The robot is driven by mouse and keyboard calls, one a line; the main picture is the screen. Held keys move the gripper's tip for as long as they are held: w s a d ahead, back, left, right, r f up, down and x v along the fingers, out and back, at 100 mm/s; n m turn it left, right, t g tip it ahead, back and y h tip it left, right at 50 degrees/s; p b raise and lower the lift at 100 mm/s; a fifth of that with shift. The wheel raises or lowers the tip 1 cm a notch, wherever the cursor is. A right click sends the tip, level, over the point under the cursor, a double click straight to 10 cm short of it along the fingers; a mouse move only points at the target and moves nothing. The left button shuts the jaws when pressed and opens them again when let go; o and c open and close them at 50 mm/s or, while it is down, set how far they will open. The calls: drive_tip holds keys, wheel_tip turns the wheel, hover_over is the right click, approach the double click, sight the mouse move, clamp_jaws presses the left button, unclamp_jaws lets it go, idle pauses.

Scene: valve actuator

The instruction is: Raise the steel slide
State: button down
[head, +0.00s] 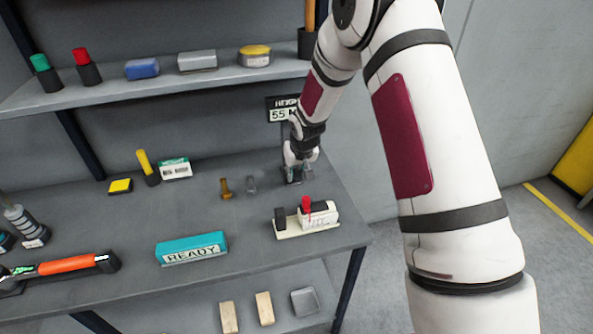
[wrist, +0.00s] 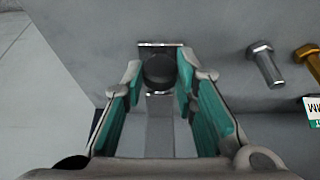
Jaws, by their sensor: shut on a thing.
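The steel slide shows in the wrist view as a dark round knob (wrist: 160,70) with a grey steel bar (wrist: 160,128) beside it. My gripper (wrist: 159,72) has its teal-padded fingers closed on the two sides of the knob. In the head view my gripper (head: 301,163) points down at the back right of the bench, low over a small dark base (head: 292,179). The fingers and arm hide most of the slide there. A black height sign (head: 282,113) stands behind it and reads 55, its right part hidden by my arm.
A white block device with a red lever (head: 306,205) sits in front. A teal READY block (head: 191,248) lies nearer. A loaded shelf (head: 170,80) runs above the bench.

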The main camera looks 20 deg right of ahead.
sight(294, 168)
wheel_tip(294, 168, up, 4)
drive_tip(key=shift+r+p, duration=0.2)
drive_tip(key=shift+p, duration=0.1)
drive_tip(key=c, duration=1.3)
unclamp_jaws()
drive_tip(key=v, duration=1.2)
